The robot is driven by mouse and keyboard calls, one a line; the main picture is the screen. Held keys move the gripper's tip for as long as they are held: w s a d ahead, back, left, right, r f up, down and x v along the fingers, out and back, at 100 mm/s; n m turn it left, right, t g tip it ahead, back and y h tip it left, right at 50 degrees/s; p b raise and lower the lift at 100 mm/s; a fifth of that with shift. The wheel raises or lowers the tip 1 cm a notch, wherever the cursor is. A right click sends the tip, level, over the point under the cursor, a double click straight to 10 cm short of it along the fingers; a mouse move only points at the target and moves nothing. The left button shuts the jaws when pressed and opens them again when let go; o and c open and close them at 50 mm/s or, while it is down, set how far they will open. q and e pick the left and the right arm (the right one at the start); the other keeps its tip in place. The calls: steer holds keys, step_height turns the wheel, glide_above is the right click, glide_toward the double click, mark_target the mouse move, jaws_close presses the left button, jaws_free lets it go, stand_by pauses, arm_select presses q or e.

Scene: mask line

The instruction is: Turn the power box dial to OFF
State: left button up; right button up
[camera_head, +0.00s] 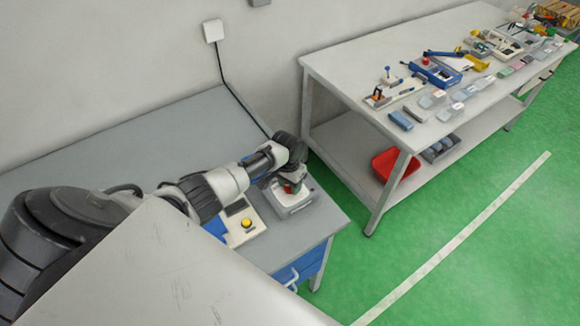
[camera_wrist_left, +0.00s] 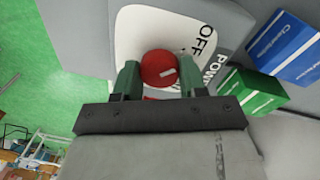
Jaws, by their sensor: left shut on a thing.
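The power box (camera_head: 291,200) is a grey box at the right end of the grey table, and its white label with the words OFF and POWER (camera_wrist_left: 195,30) shows in the left wrist view. The red dial (camera_wrist_left: 160,68) sits on that label and bears a small pale mark. My left gripper (camera_wrist_left: 160,78) has its green fingers on either side of the dial, shut on it. In the head view my left gripper (camera_head: 291,183) is over the box, with a bit of red showing at its fingers. The dial's lower part is hidden by the gripper. My right gripper is not in view.
A control panel with a yellow button (camera_head: 246,223) stands left of the box, close to my arm. A workbench (camera_head: 345,75) with tools and a red bin (camera_head: 392,166) is to the right.

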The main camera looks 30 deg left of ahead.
arm_select(q)
steer(key=o, duration=0.9)
steer(key=shift+r, duration=0.15)
steer(key=r, duration=0.3)
steer(key=r+b, duration=0.1)
steer(key=r, duration=0.6)
steer(key=shift+w+a+r, duration=0.1)
steer(key=shift+a+r, duration=0.2)
steer(key=shift+a, duration=0.1)
